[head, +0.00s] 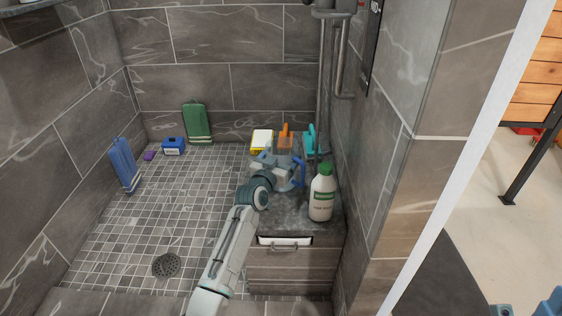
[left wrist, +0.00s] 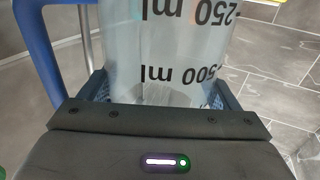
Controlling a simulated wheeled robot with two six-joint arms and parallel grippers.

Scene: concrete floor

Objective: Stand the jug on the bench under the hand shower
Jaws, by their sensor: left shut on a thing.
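The jug (head: 284,181) is clear with a blue handle on its right side in the head view. My left gripper (head: 270,168) is shut on it at the bench. In the left wrist view the jug (left wrist: 165,50) sits between the fingers, its markings reading upside down. I cannot tell whether its base touches the bench. The bench (head: 285,217) has a dark stone top and a drawer below. A vertical shower pipe (head: 322,80) rises behind it; the hand shower is not clearly visible. Blue tips at the lower right may be my right gripper (head: 527,306).
A white bottle with green cap (head: 321,198) stands close right of the jug. An orange bottle (head: 285,143), yellow-and-white box (head: 261,141) and teal item (head: 309,140) stand behind. A grab bar (head: 343,60) is at the wall. The tiled floor is mostly clear.

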